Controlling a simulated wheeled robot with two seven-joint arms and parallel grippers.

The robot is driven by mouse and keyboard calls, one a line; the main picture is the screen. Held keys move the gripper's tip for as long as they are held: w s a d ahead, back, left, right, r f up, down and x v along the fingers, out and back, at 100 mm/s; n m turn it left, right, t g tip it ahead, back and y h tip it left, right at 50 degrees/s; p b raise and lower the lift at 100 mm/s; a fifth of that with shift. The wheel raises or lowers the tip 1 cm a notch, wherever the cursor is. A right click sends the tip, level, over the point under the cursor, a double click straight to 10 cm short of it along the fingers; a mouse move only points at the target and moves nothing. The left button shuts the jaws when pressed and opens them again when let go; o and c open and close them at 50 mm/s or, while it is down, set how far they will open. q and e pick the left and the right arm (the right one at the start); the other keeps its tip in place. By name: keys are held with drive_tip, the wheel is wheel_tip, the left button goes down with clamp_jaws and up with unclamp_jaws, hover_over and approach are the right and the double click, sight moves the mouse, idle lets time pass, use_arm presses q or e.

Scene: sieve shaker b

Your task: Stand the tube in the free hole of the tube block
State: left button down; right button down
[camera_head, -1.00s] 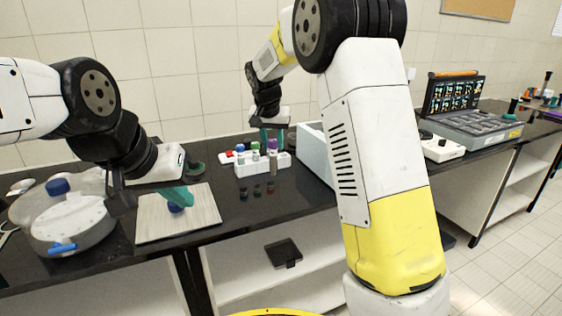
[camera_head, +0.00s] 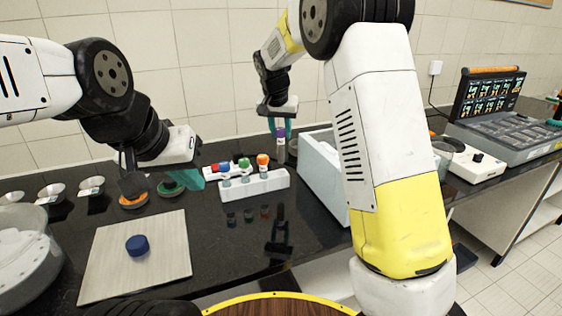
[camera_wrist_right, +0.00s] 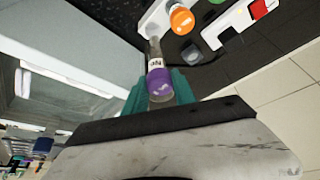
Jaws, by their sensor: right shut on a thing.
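The tube with the purple cap (camera_head: 280,133) hangs upright, or nearly so, in my right gripper (camera_head: 281,127), which is shut on it. The wrist view shows its purple cap (camera_wrist_right: 160,83) and white label between the teal fingers. The white tube block (camera_head: 262,184) stands on the black bench and holds tubes with blue, green and orange caps. The held tube is by the right end of the block; I cannot tell whether they touch. The free hole is not clearly seen. My left gripper (camera_head: 194,178) is left of the block; its finger gap is hidden.
A pale board (camera_head: 165,262) with a blue cap (camera_head: 137,245) lies front left. A pale grey box (camera_head: 322,172) stands close right of the block. Bare bench lies before the block.

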sight(281, 163)
wheel_tip(281, 163, down, 8)
drive_tip(key=shift+f, duration=0.1)
idle(0.4)
drive_tip(key=c, duration=1)
unclamp_jaws()
drive_tip(key=shift+c, duration=0.2)
drive_tip(key=v, duration=1.2)
drive_tip(key=s+d+r+y, duration=0.2)
drive_tip(key=s+d+r, duration=0.2)
drive_tip(key=s+d, duration=0.35)
drive_tip(key=s+d+n, duration=0.1)
drive_tip(key=s+d, duration=0.1)
drive_tip(key=s, duration=1)
drive_tip(key=s+d+n+t+y, duration=0.1)
drive_tip(key=s+d+n, duration=0.1)
drive_tip(key=s, duration=1)
drive_tip(key=shift+s+d+t, duration=0.15)
drive_tip(key=shift+d+t, duration=0.15)
drive_tip(key=shift+d, duration=0.3)
